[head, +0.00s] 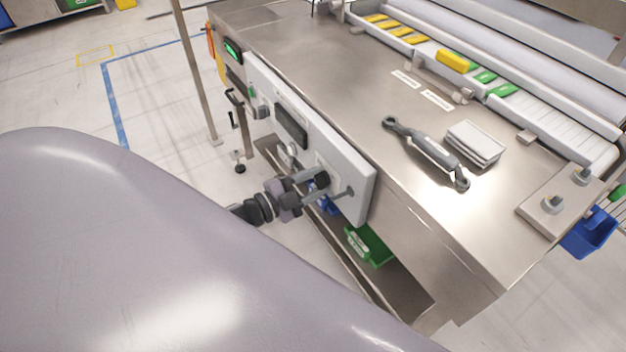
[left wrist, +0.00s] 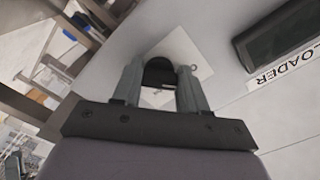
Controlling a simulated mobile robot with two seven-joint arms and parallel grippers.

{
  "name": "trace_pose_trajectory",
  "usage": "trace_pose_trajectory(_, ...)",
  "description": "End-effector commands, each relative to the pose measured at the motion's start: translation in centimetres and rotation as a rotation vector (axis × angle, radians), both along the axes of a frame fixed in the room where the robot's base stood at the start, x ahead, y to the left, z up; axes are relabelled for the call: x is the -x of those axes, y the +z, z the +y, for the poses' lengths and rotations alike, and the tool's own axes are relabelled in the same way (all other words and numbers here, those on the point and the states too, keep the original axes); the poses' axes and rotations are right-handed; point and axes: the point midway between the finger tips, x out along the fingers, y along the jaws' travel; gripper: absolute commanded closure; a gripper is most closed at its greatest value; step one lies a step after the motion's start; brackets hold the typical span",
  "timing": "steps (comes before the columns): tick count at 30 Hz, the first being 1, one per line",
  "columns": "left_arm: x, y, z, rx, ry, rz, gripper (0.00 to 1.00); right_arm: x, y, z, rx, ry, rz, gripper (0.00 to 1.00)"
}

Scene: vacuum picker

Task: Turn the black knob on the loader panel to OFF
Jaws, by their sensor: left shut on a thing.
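The loader panel (head: 362,192) is a light grey box on the front side of the steel table. The black knob (head: 321,178) shows near its lower right part in the head view. In the left wrist view the knob (left wrist: 158,72) sits on a pale square plate (left wrist: 190,48). My left gripper (head: 318,182) is at the panel, its two fingers on either side of the knob and shut on it. The gripper's fingers (left wrist: 160,80) hide part of the knob and plate, and I cannot read the OFF mark. My right gripper is not in view.
A dark display (head: 291,125) and a LOADER label (left wrist: 284,66) are on the panel. The steel table top holds a grey wrench-like tool (head: 428,152) and a stack of pale pads (head: 474,143). A green bin (head: 368,245) stands below the panel.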

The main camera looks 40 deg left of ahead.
Motion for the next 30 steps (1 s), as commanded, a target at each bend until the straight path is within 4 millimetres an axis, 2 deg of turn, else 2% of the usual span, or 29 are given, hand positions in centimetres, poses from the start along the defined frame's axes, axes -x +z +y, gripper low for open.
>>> trace_pose_trajectory(10,0.03,-0.07,-0.03,0.113,-0.001,0.048,0.88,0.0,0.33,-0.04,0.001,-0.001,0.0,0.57)
trace_pose_trajectory(25,0.04,-0.08,-0.04,0.132,0.0,0.055,0.88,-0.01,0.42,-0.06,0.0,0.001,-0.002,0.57)
trace_pose_trajectory(26,0.03,-0.08,-0.04,0.132,0.0,0.055,0.54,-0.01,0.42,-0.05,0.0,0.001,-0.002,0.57)
trace_pose_trajectory(27,0.04,-0.08,-0.04,0.131,0.0,0.054,0.41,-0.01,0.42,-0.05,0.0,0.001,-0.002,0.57)
trace_pose_trajectory(28,0.04,-0.09,-0.04,0.131,0.0,0.054,0.32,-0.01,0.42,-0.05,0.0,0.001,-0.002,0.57)
trace_pose_trajectory(30,0.03,-0.08,-0.05,0.13,0.0,0.054,0.32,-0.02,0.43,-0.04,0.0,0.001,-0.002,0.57)
